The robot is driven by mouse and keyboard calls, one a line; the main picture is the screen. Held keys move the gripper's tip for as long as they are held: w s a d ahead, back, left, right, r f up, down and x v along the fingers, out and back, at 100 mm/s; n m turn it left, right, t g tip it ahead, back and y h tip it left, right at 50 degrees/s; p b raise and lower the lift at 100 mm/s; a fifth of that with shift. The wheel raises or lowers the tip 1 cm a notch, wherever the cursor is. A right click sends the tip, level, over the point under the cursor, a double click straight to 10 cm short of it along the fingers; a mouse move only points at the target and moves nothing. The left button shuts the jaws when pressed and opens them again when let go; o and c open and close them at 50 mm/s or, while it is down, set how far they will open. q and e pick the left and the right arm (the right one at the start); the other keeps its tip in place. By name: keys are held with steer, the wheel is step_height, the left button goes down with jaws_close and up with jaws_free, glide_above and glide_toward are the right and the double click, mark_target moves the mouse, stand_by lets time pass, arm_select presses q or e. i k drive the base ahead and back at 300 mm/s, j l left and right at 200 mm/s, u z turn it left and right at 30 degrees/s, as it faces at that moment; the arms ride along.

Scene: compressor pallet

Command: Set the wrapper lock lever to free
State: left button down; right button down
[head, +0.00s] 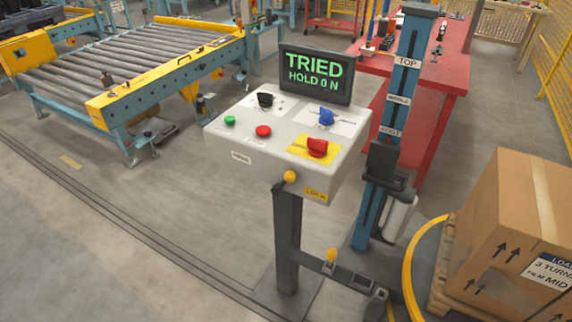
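A grey control box (222,141) stands on a dark post in the middle of the head view. A yellow ball knob (290,176) sits at its front lower edge, beside a yellow label reading LOCK (316,194). A second yellow ball knob (331,255) stands lower down, above a dark bar near the floor. I cannot tell for certain which knob belongs to the lock lever, nor its present setting. The display (316,75) reads "TRIED HOLD 0 N". Neither of my grippers is in view.
The box top carries a red knob (317,147), a blue knob (327,116), a black knob (265,99), and green and red buttons. A blue mast (399,100) stands right of it. A wrapped-pallet carton (510,225) is at right, a roller conveyor (130,60) at left.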

mark_target(290, 176)
steer(key=i+j+z, duration=0.2)
steer(key=j+z, duration=0.15)
steer(key=j, duration=0.25)
steer(key=i+j+z, duration=0.1)
steer(key=j+z, duration=0.2)
steer(key=j, duration=0.3)
steer(key=j+z, duration=0.35)
steer(key=j, duration=0.25)
